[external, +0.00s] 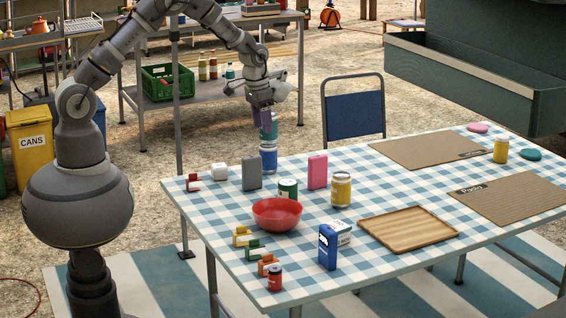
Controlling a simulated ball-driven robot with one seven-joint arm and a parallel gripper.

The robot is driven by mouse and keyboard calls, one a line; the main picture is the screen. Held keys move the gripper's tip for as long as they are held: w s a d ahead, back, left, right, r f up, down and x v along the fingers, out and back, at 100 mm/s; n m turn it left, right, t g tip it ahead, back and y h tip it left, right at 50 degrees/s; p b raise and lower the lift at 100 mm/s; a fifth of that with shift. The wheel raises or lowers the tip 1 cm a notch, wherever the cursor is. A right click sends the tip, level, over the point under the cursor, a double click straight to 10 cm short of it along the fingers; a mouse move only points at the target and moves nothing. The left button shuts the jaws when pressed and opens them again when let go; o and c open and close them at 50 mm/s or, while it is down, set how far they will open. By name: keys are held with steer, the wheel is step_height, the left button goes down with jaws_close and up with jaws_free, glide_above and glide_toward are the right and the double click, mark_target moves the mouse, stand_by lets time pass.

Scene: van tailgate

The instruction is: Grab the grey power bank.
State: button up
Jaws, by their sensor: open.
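The grey power bank (252,173) stands upright near the table's far left edge, as a plain grey slab. My gripper (262,112) is open and points down, above and a little right of the power bank. In the picture its fingers overlap the top of a blue and green bottle (269,158). I cannot tell whether they touch the bottle. The gap between the fingers is small and hard to see in this view.
A pink slab (317,170), a green can (287,190) and a red bowl (277,216) stand right of and in front of the power bank. A wooden tray (408,230) lies further right.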

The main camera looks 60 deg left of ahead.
steer(key=g, duration=0.1)
glide_above(252, 167)
steer(key=f, duration=0.5)
steer(key=a+f, duration=0.1)
steer(key=f, duration=0.1)
steer(key=shift+w+f+b, duration=0.3)
steer(key=shift+w+f, duration=0.1)
step_height(252, 167, down, 7)
steer(key=b, duration=0.3)
steer(key=shift+s+a+r, duration=0.1)
steer(key=shift+r, duration=0.15)
steer(key=shift+c, duration=0.7)
jaws_close()
